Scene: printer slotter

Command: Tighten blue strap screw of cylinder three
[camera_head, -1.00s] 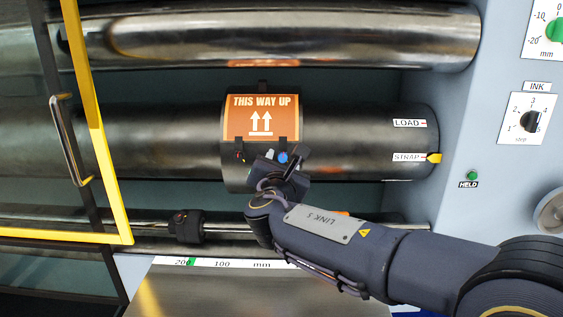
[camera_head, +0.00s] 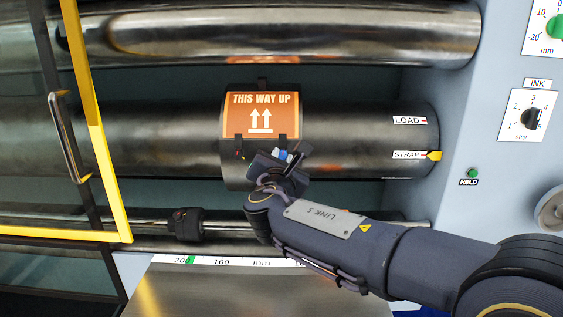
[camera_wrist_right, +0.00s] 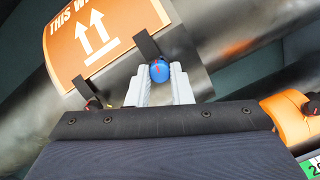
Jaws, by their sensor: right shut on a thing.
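The blue strap screw (camera_wrist_right: 159,71) shows as a round blue knob with a red mark in the right wrist view, at the lower end of a dark strap. My right gripper (camera_wrist_right: 160,76) is shut on it, one pale finger on each side. My left gripper is out of view.
A yellow-framed glass door (camera_head: 97,130) with a handle stands at the left. The right panel carries an INK dial (camera_head: 530,119) and a green HELD lamp (camera_head: 473,173). A yellow pointer (camera_head: 434,156) sits at STRAP. A rail with a black block (camera_head: 186,225) runs below.

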